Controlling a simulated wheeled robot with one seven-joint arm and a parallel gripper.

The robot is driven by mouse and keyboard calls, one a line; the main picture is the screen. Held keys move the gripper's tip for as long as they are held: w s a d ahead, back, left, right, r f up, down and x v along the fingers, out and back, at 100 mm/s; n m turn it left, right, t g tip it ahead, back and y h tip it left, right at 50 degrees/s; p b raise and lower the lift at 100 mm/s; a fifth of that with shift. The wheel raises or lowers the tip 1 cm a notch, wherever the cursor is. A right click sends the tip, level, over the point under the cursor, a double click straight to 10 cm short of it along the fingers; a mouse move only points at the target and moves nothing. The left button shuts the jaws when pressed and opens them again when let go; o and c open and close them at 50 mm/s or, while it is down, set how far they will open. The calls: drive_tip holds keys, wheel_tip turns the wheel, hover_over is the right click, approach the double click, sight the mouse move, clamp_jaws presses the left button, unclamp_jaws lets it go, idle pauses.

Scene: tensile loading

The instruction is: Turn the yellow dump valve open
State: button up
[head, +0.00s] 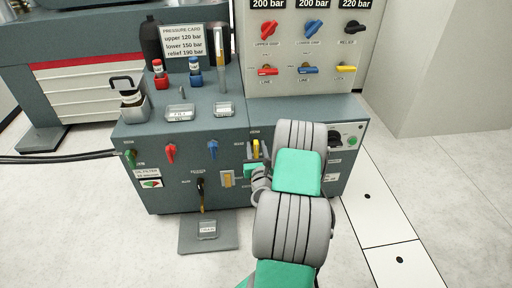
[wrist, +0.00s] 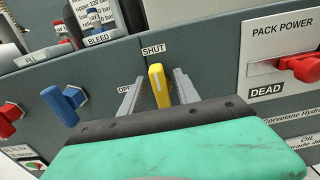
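The yellow dump valve handle (wrist: 160,88) stands nearly upright in the wrist view, its top by the SHUT label (wrist: 153,49). A partly hidden label that seems to read OPEN (wrist: 124,88) is to its left. My gripper (wrist: 158,90) is open, one finger on each side of the handle, with visible gaps on both sides. I cannot tell how deep the handle reaches between the fingers. In the head view the yellow handle (head: 256,148) shows on the cabinet front, just above my gripper (head: 255,163); my arm covers part of the panel to its right.
A blue valve handle (wrist: 64,104) and a red one (wrist: 10,118) sit left of my gripper. A red PACK POWER switch (wrist: 297,67) by a DEAD label is on the right. Bottles and small trays stand on the cabinet top (head: 190,95). A grey plate (head: 208,245) lies on the floor.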

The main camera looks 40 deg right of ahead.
drive_tip(key=shift+c, duration=0.5)
clamp_jaws()
drive_tip(key=shift+n, duration=0.4)
drive_tip(key=n, duration=0.3)
drive_tip(key=shift+w+a, duration=0.1)
drive_tip(key=shift+a, duration=0.1)
drive_tip(key=n, duration=0.5)
drive_tip(key=shift+w+a+f, duration=0.15)
drive_tip(key=shift+a, duration=0.05)
drive_tip(key=n, duration=0.4)
drive_tip(key=shift+w+a+f+n, duration=0.1)
drive_tip(key=shift+f+n, duration=0.15)
drive_tip(key=shift+n, duration=0.05)
drive_tip(key=shift+f+n+b, duration=0.2)
drive_tip(key=shift+n+b, duration=0.6)
drive_tip(key=shift+n, duration=1.5)
